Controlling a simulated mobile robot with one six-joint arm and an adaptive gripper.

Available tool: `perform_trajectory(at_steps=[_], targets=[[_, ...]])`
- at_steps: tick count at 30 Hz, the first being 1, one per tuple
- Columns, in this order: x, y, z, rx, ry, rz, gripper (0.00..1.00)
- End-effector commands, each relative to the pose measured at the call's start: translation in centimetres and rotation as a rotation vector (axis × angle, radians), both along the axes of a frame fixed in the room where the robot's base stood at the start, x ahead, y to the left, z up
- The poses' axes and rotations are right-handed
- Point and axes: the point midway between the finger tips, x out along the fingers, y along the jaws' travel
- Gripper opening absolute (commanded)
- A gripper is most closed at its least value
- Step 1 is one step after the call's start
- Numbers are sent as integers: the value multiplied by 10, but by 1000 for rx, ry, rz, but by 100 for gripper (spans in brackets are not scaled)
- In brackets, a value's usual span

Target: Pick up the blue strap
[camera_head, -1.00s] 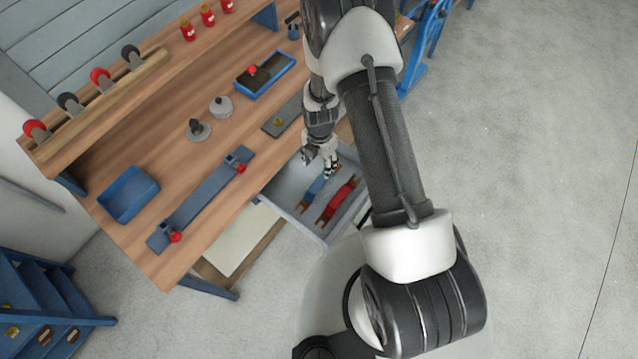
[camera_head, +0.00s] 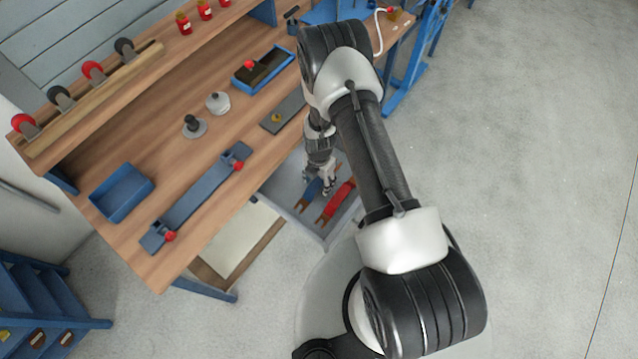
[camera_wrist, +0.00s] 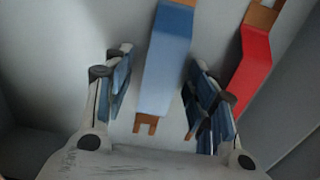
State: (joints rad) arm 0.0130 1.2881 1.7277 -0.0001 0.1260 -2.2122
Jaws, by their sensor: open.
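The blue strap (camera_wrist: 166,62) has copper-coloured ends and lies in the open grey drawer (camera_head: 276,191). In the head view the strap (camera_head: 311,190) is partly hidden by my gripper (camera_head: 323,184), which is low over the drawer. In the wrist view my gripper (camera_wrist: 160,98) is open, with one finger on each side of the strap. The gap between the fingers is wider than the strap, and neither finger appears to touch it. I cannot tell how high the fingertips are above the drawer floor.
A red strap (camera_head: 336,204) with copper-coloured ends lies beside the blue one; it also shows at the right in the wrist view (camera_wrist: 254,64). The drawer walls are close around. The wooden bench (camera_head: 150,240) above holds a blue tray (camera_head: 122,192) and fixtures.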

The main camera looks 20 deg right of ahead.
Motion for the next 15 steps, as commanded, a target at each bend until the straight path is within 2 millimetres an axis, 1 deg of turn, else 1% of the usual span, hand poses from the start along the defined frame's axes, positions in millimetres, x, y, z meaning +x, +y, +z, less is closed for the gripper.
perform_trajectory(at_steps=[5,6,15], targets=[[0,0,0,1,-1,0,52],[0,0,0,1,-1,0,50],[0,0,0,0,0,0,30]])
